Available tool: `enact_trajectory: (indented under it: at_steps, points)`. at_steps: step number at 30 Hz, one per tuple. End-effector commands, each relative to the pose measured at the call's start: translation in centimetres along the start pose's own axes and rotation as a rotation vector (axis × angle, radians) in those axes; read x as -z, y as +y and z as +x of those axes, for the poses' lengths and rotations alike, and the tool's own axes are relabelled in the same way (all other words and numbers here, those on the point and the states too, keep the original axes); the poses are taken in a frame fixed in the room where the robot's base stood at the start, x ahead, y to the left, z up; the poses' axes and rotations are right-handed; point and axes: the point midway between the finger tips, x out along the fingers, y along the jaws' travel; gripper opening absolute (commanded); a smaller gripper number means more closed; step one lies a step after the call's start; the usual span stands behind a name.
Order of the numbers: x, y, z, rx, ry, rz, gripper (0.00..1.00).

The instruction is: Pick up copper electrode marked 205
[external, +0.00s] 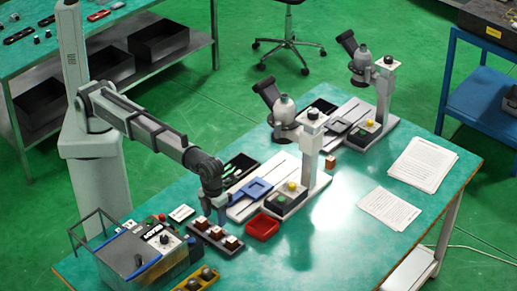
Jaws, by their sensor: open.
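Several copper-brown blocks, which look like the electrodes, stand in a dark holder (214,240) on the teal table. One electrode (203,222) is at the holder's left end and another electrode (232,243) at its right end. Their markings are too small to read, so I cannot tell which is 205. My gripper (221,219) points down just behind the holder, close to the electrodes. It is open and appears empty. Its fingertips are small here, and I cannot tell whether they touch anything. Another reddish-brown block (330,163) is by the nearer microscope stand.
A red tray (263,227) lies right of the holder. A metal tank (142,257) with a control box stands at left, and a yellow tray (208,286) at the front. Two microscope stands (313,150) (383,90) rise behind. Papers (422,165) lie at right; the front right table is clear.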

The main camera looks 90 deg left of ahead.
Motion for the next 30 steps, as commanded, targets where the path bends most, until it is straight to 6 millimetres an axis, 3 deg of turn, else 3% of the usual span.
enact_trajectory:
  at_steps: [8, 18, 26, 30]
  points:
    - [-0.1, 0.0, 1.1, 0.001, 0.000, -0.001, 0.62]
    - [-0.2, -0.1, 5.1, -0.001, 0.000, -0.001, 0.62]
    - [-0.2, -0.1, 5.5, 0.001, 0.000, -0.001, 0.62]
    - [-0.2, -0.1, 5.5, 0.001, 0.000, -0.001, 0.51]
